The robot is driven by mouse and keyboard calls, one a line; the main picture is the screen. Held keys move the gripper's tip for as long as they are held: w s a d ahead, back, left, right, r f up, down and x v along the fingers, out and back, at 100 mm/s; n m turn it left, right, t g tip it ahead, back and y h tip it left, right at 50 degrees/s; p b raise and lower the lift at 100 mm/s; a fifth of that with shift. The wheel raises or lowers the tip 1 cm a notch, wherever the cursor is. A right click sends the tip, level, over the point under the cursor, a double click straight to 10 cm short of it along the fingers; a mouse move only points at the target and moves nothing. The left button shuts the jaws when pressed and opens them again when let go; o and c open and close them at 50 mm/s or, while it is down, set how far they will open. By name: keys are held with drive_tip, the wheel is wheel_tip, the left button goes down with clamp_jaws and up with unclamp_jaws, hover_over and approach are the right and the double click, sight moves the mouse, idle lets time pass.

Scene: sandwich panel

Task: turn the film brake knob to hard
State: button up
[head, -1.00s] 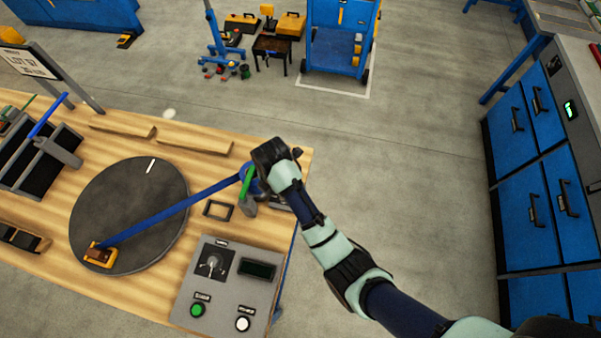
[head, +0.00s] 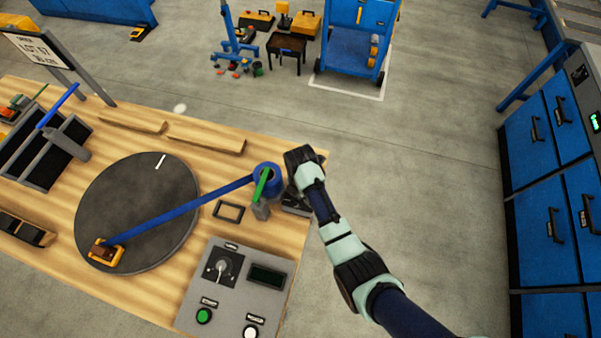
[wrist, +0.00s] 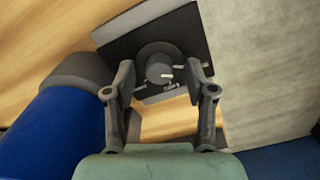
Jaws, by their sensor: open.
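The film brake knob (wrist: 159,70) is a dark round knob on a dark square plate (wrist: 128,40) in the wrist view, with small light marks at its right and lower side. My gripper (wrist: 161,82) is open. Its fingers appear on either side of the knob, and I cannot tell whether they touch it. In the head view my gripper (head: 302,162) hangs over the table's right edge, above a dark block (head: 296,204) that the arm partly hides. The blue film roll (head: 267,178) stands just left of it and shows in the wrist view (wrist: 55,135).
Blue film runs from the roll to an orange-framed item (head: 105,255) on the dark turntable (head: 135,205). A green-handled tool (head: 262,187) is in front of the roll. A grey control panel (head: 236,292) with a lever and buttons is nearer. Open floor lies right of the table.

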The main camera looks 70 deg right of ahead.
drive_tip(key=shift+f, duration=0.1)
clamp_jaws()
